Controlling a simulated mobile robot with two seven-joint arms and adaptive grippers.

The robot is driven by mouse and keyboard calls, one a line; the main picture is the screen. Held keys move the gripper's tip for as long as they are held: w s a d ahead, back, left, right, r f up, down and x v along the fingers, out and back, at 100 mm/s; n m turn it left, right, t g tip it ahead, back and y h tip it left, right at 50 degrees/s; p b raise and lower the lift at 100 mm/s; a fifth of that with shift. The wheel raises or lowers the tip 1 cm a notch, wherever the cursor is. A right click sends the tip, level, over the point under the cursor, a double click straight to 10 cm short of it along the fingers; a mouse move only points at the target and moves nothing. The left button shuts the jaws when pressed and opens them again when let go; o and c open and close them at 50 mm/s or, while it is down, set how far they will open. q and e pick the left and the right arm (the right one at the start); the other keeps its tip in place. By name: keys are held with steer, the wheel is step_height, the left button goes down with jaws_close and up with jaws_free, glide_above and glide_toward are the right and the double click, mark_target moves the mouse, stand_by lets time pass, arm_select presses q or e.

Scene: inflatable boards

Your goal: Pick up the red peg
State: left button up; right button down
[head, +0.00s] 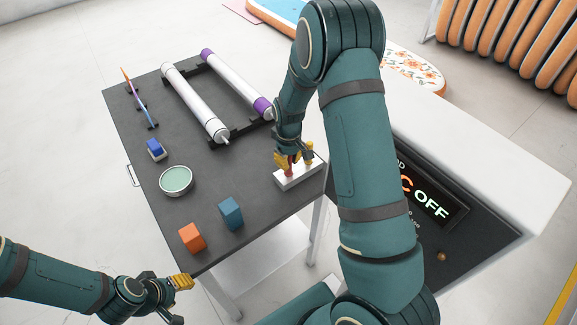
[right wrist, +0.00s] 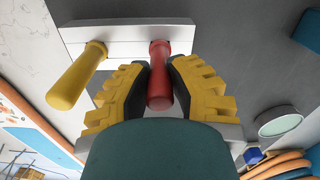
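The red peg (right wrist: 159,75) stands in a white block (right wrist: 130,38), seen from above in the right wrist view. The peg's base is still at the block. In the head view the right gripper (head: 289,160) is over the white block (head: 298,176), and the red peg (head: 291,166) is partly hidden by the fingers. A yellow peg (head: 309,149) stands beside it in the block. My left gripper (head: 183,300) is open and empty, off the table's near-left edge.
A machine with a display (head: 432,203) stands to the right.

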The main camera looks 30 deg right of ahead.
steer(key=shift+r, duration=0.1)
step_height(320, 180, up, 10)
steer(key=shift+f+p, duration=0.1)
steer(key=shift+p, duration=0.35)
stand_by(1.0)
